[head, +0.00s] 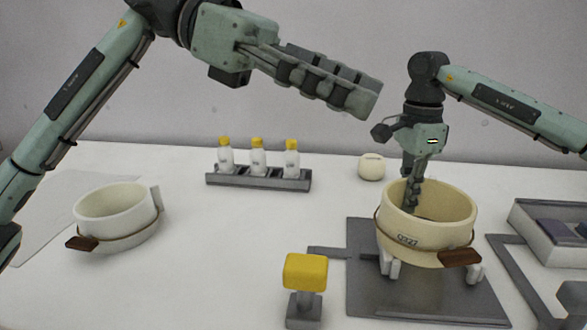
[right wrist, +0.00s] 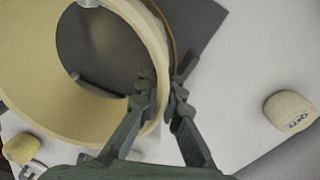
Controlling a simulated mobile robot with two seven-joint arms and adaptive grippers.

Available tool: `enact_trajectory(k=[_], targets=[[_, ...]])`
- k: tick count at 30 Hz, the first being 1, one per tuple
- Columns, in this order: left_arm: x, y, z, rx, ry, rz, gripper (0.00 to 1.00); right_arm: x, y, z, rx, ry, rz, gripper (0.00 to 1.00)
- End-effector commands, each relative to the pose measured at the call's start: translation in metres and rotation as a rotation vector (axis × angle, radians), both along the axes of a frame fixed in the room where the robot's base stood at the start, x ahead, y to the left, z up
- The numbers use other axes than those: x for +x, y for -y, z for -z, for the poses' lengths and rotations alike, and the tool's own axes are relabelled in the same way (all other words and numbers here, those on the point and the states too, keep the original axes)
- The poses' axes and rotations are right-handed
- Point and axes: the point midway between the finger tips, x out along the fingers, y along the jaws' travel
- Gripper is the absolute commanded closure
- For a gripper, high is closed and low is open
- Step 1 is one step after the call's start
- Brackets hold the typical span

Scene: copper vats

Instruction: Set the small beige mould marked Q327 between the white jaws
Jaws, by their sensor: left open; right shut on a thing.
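The beige mould (head: 428,235), with a dark label that seems to read Q327 and a brown tab, is an open round ring at the right. Its wall fills the left of the right wrist view (right wrist: 35,92). My right gripper (head: 411,205) is shut on its rim, one finger inside and one outside, as the right wrist view shows (right wrist: 163,98). The white jaws (head: 391,266) show below the mould's front on a grey plate (head: 365,300); whether the mould rests between them or hangs just above, I cannot tell. My left gripper (head: 366,97) is open and empty, high above the table.
A white ring-shaped mould (head: 118,225) stands at the left. A grey rack (head: 258,180) holds several yellow-capped bottles at the back. A yellow-topped post (head: 305,275) stands at the front. A small beige block (head: 371,168) lies behind the mould. The left-centre table is clear.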

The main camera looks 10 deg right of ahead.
Motion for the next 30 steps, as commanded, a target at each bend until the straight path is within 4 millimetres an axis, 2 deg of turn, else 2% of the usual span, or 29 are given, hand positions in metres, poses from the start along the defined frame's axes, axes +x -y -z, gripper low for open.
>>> enact_trajectory(k=[1, 3, 6, 9, 12, 16, 22, 30], targets=[[-0.010, 0.006, 0.013, 0.128, 0.060, 0.017, 0.40, 0.000, 0.000, -0.001, 0.001, 0.001, 0.000, 1.00], [-0.017, 0.007, 0.035, 0.305, 0.129, 0.021, 0.40, 0.000, 0.000, -0.001, 0.001, 0.001, 0.000, 1.00], [-0.016, -0.002, 0.060, 0.541, 0.220, -0.002, 0.40, 0.000, 0.000, -0.001, 0.001, 0.001, 0.000, 1.00], [-0.010, -0.018, 0.077, 0.739, 0.294, -0.045, 0.40, 0.000, 0.000, -0.001, 0.001, 0.001, 0.000, 1.00], [-0.002, -0.035, 0.084, 0.883, 0.348, -0.093, 0.40, 0.000, 0.000, -0.001, 0.001, 0.001, 0.000, 1.00], [0.005, -0.049, 0.088, 0.991, 0.387, -0.135, 0.40, 0.000, 0.000, -0.001, 0.001, 0.001, 0.000, 1.00], [0.008, -0.053, 0.100, 1.029, 0.398, -0.150, 0.40, 0.000, 0.000, -0.001, 0.001, 0.001, 0.000, 1.00], [0.005, -0.047, 0.147, 1.024, 0.397, -0.148, 0.40, 0.000, 0.000, -0.001, 0.001, 0.001, 0.000, 1.00]])
